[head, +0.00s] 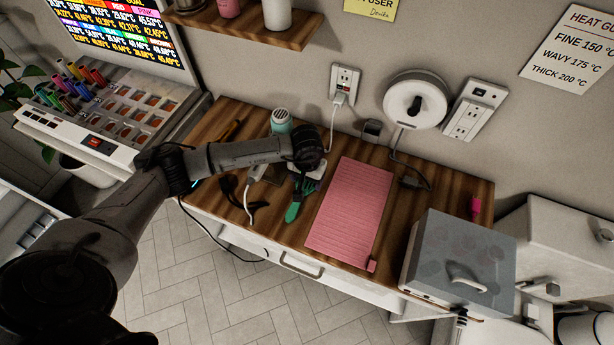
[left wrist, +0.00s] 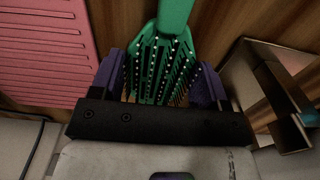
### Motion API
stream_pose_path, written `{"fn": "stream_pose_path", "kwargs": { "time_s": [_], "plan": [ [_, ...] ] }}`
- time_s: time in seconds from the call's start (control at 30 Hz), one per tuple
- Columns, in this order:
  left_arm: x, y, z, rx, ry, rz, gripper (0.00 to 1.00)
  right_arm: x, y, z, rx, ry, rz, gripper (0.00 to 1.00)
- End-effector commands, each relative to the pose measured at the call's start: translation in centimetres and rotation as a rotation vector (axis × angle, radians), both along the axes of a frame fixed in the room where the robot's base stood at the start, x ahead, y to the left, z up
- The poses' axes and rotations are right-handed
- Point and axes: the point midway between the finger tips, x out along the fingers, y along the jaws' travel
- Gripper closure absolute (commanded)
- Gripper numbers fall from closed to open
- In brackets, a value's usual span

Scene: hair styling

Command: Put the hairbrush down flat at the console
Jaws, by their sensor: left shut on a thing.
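The green hairbrush (head: 292,212) is under my left gripper (head: 300,186), over the wooden console top (head: 225,130) just left of the pink mat (head: 350,208). In the left wrist view the purple fingers are shut on the hairbrush (left wrist: 160,62) at its bristled head. The pale-tipped bristles face the camera, and the handle runs away toward the top of the picture. My arm hides part of the brush in the head view. I cannot tell whether the brush touches the wood. My right gripper is in neither view.
A grey lidded box (head: 460,262) stands right of the mat. A metal bracket (left wrist: 236,82) is close on the right in the wrist view. A white corded tool (head: 262,171) lies left of the brush.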

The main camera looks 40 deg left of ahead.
Motion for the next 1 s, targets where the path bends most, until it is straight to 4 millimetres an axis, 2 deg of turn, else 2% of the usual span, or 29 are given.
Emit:
{"fn": "stream_pose_path", "kwargs": {
  "time_s": [0.23,0.27,0.5,0.83,1.0],
  "plan": [
    [0.0,0.0,-0.4,0.0,0.0,0.001,0.55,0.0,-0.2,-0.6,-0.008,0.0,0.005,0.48],
    [0.0,0.0,-0.3,0.0,0.0,0.001,0.3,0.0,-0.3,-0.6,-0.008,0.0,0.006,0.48],
    [0.0,0.0,-0.2,0.0,0.0,0.001,0.07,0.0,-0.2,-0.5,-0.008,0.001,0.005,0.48],
    [0.0,0.0,0.1,0.0,0.001,0.001,0.05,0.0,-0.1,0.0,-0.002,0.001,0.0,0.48],
    [0.1,0.1,1.7,0.001,-0.005,0.0,0.05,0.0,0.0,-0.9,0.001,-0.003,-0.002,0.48]
  ]
}}
